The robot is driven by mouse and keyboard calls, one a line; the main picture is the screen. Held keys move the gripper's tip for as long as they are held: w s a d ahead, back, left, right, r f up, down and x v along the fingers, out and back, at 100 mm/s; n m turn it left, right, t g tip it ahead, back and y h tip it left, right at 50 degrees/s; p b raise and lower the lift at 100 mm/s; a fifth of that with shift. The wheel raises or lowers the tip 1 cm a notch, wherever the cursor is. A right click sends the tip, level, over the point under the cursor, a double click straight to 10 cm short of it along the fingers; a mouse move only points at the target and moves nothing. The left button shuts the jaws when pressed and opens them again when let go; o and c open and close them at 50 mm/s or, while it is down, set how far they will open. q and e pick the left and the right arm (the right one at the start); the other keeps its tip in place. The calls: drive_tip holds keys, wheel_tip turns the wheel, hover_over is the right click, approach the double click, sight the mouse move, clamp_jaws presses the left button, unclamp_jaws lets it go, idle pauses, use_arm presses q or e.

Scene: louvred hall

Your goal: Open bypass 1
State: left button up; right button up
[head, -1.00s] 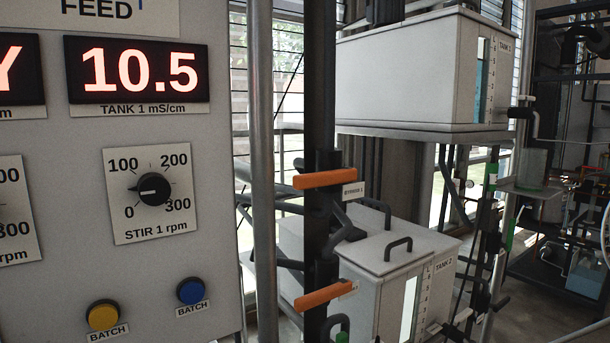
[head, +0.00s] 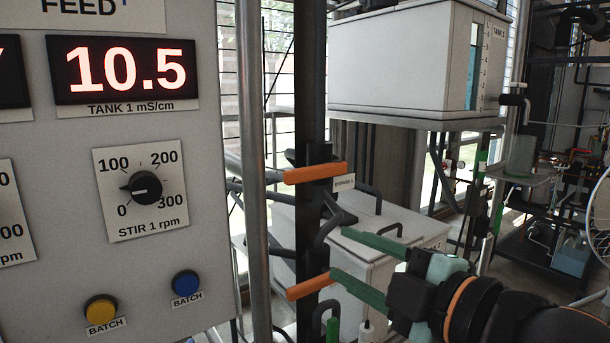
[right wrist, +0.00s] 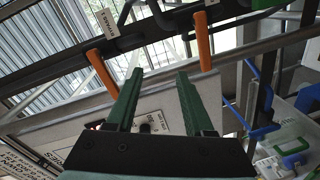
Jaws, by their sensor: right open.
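The upper orange lever (head: 316,173) sticks out level from a dark upright post, and a small tag (head: 344,183) reading BYPASS 1 is beside its right end. A second orange lever (head: 308,287) sits lower on the post, slightly tilted. My right gripper (head: 340,252) has two green fingers, open and empty, pointing left between the heights of the two levers. Its lower fingertip overlaps the lower lever's right end in the head view; contact cannot be told. In the right wrist view the open fingers (right wrist: 160,72) lie between the tagged lever (right wrist: 100,71) and the other lever (right wrist: 203,42).
A grey panel (head: 60,240) with a red display, a STIR dial and buttons fills the left. A metal pole (head: 252,150) stands between panel and post. Tank 1 (head: 400,65) is at upper right, and a lower tank (head: 300,220) is behind the levers.

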sight(308, 176)
drive_tip(key=s+r+n+t, duration=0.1)
drive_tip(key=s+r+n, duration=0.3)
drive_tip(key=r, duration=0.5)
drive_tip(key=shift+d+x, duration=0.25)
drive_tip(key=shift+x, duration=4.7)
drive_tip(key=shift+w, duration=0.15)
clamp_jaws()
